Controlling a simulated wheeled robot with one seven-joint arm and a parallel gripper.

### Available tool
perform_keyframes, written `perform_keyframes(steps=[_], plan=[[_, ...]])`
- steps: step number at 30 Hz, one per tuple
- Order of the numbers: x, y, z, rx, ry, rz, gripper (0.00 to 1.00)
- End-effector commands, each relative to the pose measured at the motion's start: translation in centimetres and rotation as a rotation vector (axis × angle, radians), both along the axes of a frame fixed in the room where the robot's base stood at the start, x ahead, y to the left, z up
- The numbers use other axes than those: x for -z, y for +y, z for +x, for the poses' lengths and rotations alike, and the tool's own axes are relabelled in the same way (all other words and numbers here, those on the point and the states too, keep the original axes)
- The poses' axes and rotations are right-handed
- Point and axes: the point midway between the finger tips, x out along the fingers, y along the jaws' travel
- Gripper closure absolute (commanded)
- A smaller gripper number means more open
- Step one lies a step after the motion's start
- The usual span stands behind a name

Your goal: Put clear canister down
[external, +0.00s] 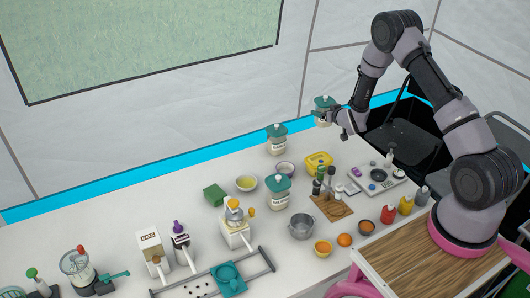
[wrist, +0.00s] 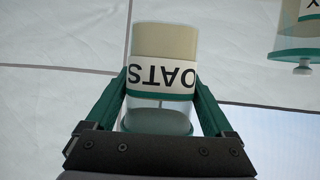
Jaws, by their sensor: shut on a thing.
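My gripper (external: 338,118) is shut on a clear canister (external: 323,104) with a teal lid. In the wrist view, my gripper (wrist: 161,88) has one teal finger on each side of this canister (wrist: 165,42). Its white label reads OATS upside down in that view, and pale contents show through the clear wall. It appears held in the air near the back right of the white table (external: 110,215). Its base does not visibly touch anything.
Two similar teal-lidded canisters stand on the table, one at the back (external: 277,143) and one nearer the middle (external: 277,192). The table's back left is clear.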

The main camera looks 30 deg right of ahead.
Motion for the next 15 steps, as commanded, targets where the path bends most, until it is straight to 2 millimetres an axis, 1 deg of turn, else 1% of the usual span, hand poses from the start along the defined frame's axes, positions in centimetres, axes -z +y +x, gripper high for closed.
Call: perform_keyframes(steps=[2,4,7,9,12,15], plan=[[-0.7,1.7,-0.1,-0.062,0.001,0.002,1.0],[-1.1,4.0,-0.5,-0.146,0.006,0.003,1.0],[-1.7,8.3,-1.5,-0.305,0.01,0.006,1.0],[-2.3,11.4,-2.5,-0.424,0.011,0.007,1.0],[-3.1,15.5,-4.4,-0.584,0.009,0.006,1.0],[-3.7,18.7,-6.4,-0.719,0.006,0.006,1.0]])
